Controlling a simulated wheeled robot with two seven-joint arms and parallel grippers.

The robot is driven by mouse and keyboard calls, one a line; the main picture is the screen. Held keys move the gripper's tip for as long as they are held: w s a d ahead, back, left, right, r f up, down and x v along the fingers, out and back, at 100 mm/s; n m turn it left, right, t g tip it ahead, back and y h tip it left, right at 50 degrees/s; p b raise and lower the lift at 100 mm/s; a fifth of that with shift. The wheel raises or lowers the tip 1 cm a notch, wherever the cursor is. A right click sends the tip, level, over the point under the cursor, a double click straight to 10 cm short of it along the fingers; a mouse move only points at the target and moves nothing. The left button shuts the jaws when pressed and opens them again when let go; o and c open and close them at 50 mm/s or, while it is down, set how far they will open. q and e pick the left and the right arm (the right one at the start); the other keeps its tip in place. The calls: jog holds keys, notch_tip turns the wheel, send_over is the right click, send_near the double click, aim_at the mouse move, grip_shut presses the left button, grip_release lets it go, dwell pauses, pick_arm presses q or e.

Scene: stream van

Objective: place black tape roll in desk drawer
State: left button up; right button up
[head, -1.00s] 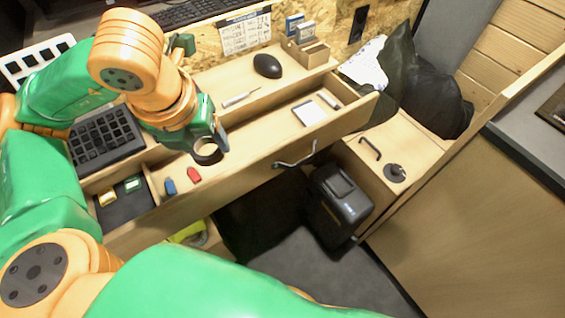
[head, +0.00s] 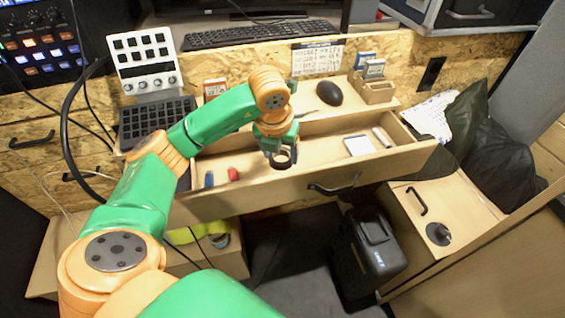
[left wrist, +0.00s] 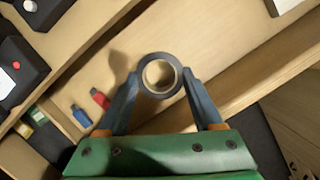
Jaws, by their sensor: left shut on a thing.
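The black tape roll (left wrist: 160,91) is a dark ring with a tan inside. My left gripper (left wrist: 161,84) is shut on it, with a finger at either side. In the head view the roll (head: 281,162) hangs at my left gripper (head: 280,150), above the front part of the open desk drawer (head: 310,165). I cannot tell its exact height over the drawer floor. The drawer is pulled out and holds a blue stick (head: 209,180), a red stick (head: 233,174), a white pad (head: 358,146) and a small light bar (head: 382,137). My right gripper is not in view.
A black mouse (head: 329,93) and a keyboard (head: 262,34) lie on the desk behind. A black keypad (head: 157,123) is at left. A black case (head: 368,245) stands on the floor below. The drawer's middle is mostly bare.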

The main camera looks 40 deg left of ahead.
aim_at(282, 163)
pick_arm(q)
jog(key=x, duration=0.4)
jog(key=shift+s+d, duration=0.1)
jog(key=shift+d, duration=0.05)
jog(key=shift+f, duration=0.1)
jog(key=shift+f, duration=0.15)
jog(key=o, duration=1.4)
jog(key=shift+c, duration=0.2)
jog(key=shift+r, duration=0.25)
jog(key=p+v, duration=0.2)
jog(key=v, duration=1)
jog(key=shift+s, duration=0.15)
